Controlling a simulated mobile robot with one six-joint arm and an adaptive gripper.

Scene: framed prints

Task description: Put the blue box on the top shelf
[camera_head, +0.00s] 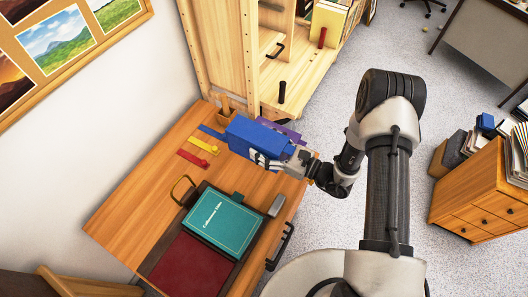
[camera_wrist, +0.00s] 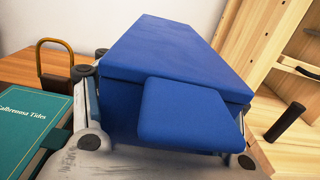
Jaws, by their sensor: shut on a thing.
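The blue box (camera_head: 256,136) is above the far end of the wooden desk in the head view. My gripper (camera_head: 268,160) is shut on its near end. In the wrist view the blue box (camera_wrist: 180,55) fills the middle, with a blue block-like part (camera_wrist: 188,115) between the gripper's fingers (camera_wrist: 165,150). Whether the box touches the desk cannot be told. The wooden shelf unit (camera_head: 225,50) stands just beyond the desk; its side and some boards show, and its top is cut off by the frame edge.
On the desk (camera_head: 130,220) lie a teal book (camera_head: 220,222), a dark red mat (camera_head: 188,265), a padlock-like object (camera_head: 183,188) and yellow and red strips (camera_head: 203,145). A dark cylinder (camera_head: 282,92) stands on a shelf board. A drawer cabinet (camera_head: 480,195) stands right; open floor lies between.

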